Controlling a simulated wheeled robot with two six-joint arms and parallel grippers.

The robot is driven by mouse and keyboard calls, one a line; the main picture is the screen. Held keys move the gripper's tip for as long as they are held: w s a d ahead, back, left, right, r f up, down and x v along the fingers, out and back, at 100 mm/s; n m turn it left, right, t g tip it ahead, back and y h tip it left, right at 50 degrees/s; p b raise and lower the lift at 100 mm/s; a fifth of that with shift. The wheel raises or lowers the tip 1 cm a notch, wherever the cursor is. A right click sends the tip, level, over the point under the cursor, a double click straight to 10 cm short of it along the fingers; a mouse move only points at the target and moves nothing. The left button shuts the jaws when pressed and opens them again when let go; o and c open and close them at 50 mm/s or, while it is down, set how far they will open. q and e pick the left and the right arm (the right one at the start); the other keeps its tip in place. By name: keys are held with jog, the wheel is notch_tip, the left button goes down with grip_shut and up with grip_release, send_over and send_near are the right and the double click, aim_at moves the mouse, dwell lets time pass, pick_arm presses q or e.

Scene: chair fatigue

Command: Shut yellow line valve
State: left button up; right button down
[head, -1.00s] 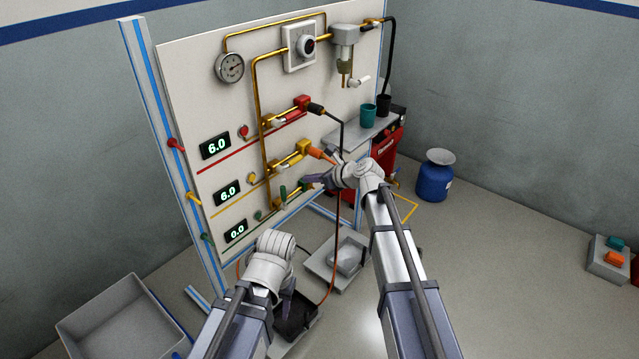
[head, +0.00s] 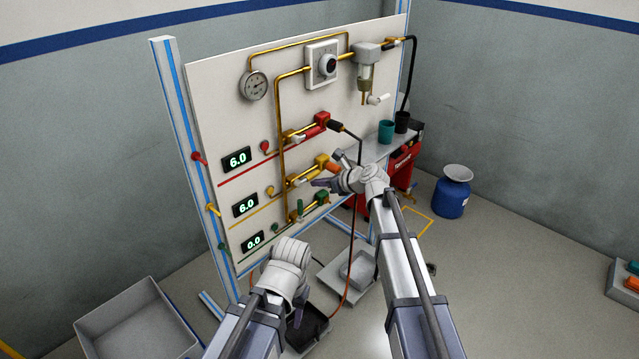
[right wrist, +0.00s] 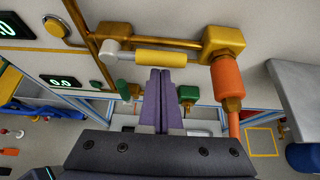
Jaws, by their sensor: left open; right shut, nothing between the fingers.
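The yellow line valve (head: 303,181) is the middle of three valves on the upright panel. In the right wrist view its yellow lever (right wrist: 161,57) lies roughly along the brass pipe, between a white-grey pivot and a yellow block (right wrist: 222,42) with an orange hose fitting (right wrist: 227,80). My right gripper (head: 316,182) is shut and empty. In the right wrist view its fingertips (right wrist: 160,72) are just below the lever's middle; I cannot tell whether they touch it. My left gripper (head: 298,312) hangs low in front of the panel, open; its fingers are partly hidden.
The red valve (head: 305,133) sits above and the green valve (head: 300,208) below. The displays read 6.0, 6.0 and 0.0 from top to bottom. A grey bin (head: 130,325) and a tray (head: 350,275) stand on the floor. A bench with cups (head: 386,131) is right of the panel.

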aim_at(315, 174)
pick_arm(q)
jog(key=shift+r+p, duration=0.45)
pick_arm(e)
jog(key=shift+r+n+t+h, duration=0.4)
jog(key=shift+r+n+t, duration=0.1)
jog(key=r+n+t, duration=0.1)
jog(key=r+n+h, duration=0.1)
jog(key=shift+s+a+n+t+p, duration=0.1)
jog(key=shift+s+n+t+p, duration=0.1)
jog(key=shift+n+t+p, duration=0.15)
jog(key=shift+s+a+r+n+t+h+b, duration=0.2)
jog(key=shift+r+n+t+h, duration=0.2)
jog(key=shift+n+t, duration=0.15)
jog(key=shift+s+a+r+n+t+h+b, duration=0.1)
jog(key=shift+r+n+t+h+b, duration=0.05)
jog(key=shift+r+n+t+h, duration=0.3)
pick_arm(q)
jog(key=shift+s+a+f+b, duration=0.5)
jog(key=shift+s+a, duration=0.1)
pick_arm(e)
jog(key=shift+s+a+r+n+t+h, duration=0.25)
jog(key=shift+s+a+r+n+t, duration=0.9)
jog(key=shift+n, duration=0.3)
pick_arm(q)
jog(key=shift+s+a, duration=0.15)
jog(key=shift+a, duration=0.05)
pick_arm(e)
jog(key=shift+s+a+r, duration=0.1)
jog(key=shift+a, duration=0.05)
